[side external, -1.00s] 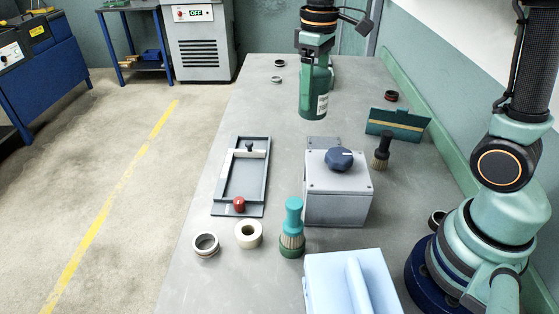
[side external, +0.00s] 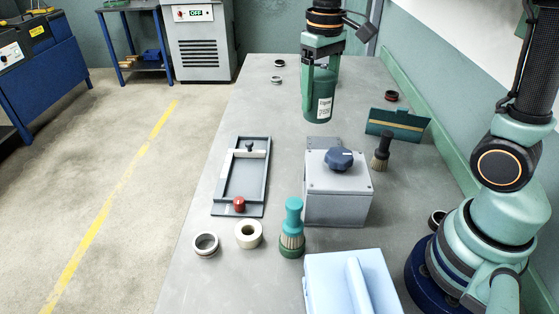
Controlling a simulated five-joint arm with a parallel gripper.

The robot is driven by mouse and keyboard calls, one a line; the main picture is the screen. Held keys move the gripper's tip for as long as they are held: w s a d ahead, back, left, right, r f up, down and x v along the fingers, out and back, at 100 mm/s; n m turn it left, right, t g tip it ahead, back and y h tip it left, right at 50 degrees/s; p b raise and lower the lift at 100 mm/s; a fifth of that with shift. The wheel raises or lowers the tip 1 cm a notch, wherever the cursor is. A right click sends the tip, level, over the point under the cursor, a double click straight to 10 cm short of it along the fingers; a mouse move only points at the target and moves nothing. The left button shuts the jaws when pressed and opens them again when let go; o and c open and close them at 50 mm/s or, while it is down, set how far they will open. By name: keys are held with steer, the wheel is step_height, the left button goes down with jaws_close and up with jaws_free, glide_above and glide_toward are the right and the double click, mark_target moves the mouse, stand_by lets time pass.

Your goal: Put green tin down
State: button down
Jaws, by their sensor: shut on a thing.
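The green tin (side external: 319,107) is a dark green cylinder with a white label, upright in the side external view beyond the grey box. My gripper (side external: 321,72) is shut on its upper part from above. The tin's base is near the bench top (side external: 262,117), but I cannot tell whether it touches it.
A grey box with a blue knob (side external: 338,187) stands in front of the tin. A dark green holder with a yellow stripe (side external: 397,125) and a dark brush (side external: 382,152) are to the right. A grey frame with a red knob (side external: 241,176) lies left.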

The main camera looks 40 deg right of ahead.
steer(key=w+m, duration=0.4)
steer(key=w, duration=0.1)
glide_above(295, 174)
steer(key=shift+m, duration=0.3)
step_height(295, 174, down, 20)
steer(key=shift+r, duration=0.1)
steer(key=shift+c, duration=1)
jaws_free()
